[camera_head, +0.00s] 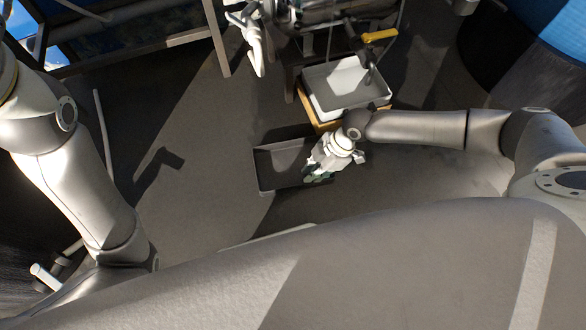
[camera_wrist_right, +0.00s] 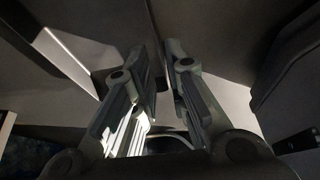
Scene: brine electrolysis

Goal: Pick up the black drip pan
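The black drip pan (camera_head: 283,165) is a shallow, dark rectangular tray low down in the middle of the head view. My right gripper (camera_head: 320,174) is at the pan's right end and hides part of it. In the right wrist view the two fingers (camera_wrist_right: 162,62) stand a narrow gap apart, with a dark edge running up from between them. I cannot tell whether they press on the pan's wall.
A white tray (camera_head: 343,85) on a wooden-looking base (camera_head: 318,117) stands just behind the pan. A yellow-handled valve (camera_head: 380,35) is above it. A pale hanging part (camera_head: 254,45) and frame bars are at the top.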

